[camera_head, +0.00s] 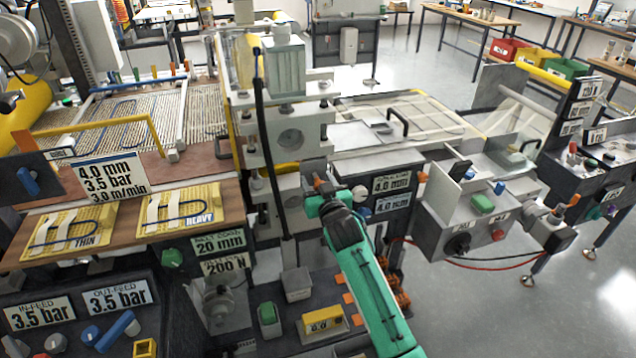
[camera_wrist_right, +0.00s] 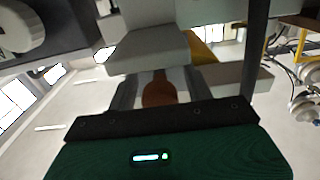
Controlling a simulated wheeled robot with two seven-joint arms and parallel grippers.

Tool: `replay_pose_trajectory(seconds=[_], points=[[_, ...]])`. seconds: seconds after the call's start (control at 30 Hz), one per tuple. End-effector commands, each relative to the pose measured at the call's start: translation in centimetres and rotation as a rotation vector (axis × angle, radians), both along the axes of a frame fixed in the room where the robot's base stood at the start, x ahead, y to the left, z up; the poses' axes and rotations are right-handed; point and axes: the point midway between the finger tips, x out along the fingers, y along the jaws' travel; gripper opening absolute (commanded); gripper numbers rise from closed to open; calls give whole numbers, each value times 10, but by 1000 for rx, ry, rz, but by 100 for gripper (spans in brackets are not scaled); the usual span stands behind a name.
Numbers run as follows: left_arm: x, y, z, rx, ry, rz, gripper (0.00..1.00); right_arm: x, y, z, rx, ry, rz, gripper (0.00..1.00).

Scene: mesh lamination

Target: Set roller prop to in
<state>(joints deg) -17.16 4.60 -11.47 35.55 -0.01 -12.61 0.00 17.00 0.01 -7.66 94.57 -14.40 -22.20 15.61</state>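My right gripper (camera_head: 318,186) is up against the front of the roller stand, beside its grey block, at the end of my green arm. A small orange handle (camera_head: 319,184) shows at its fingertips; I take it to be the roller prop, but no label confirms this. In the right wrist view the orange-brown handle (camera_wrist_right: 158,90) stands between the two fingers, with light gaps on both sides. The fingers look open around it. Its far end is hidden behind a grey block (camera_wrist_right: 150,50). My left gripper is not in view.
The roller stand (camera_head: 290,135) rises behind the gripper. Labelled panels reading 4.0 mm (camera_head: 392,183) are to its right. A black post (camera_head: 268,150) stands close on the left. Below are a green button (camera_head: 268,315) and a yellow gauge box (camera_head: 322,322).

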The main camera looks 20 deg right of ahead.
Motion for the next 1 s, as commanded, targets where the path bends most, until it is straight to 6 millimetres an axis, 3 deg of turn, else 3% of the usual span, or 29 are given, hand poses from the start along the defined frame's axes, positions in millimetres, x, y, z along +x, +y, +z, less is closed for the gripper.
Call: replay_pose_trajectory(seconds=[0.27,0.7,1.0], points=[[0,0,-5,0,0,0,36,-17,0,-3,1,2,1,51],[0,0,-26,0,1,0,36,-101,-3,-4,1,2,1,51],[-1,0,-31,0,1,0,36,-134,-4,-2,0,2,1,51]])
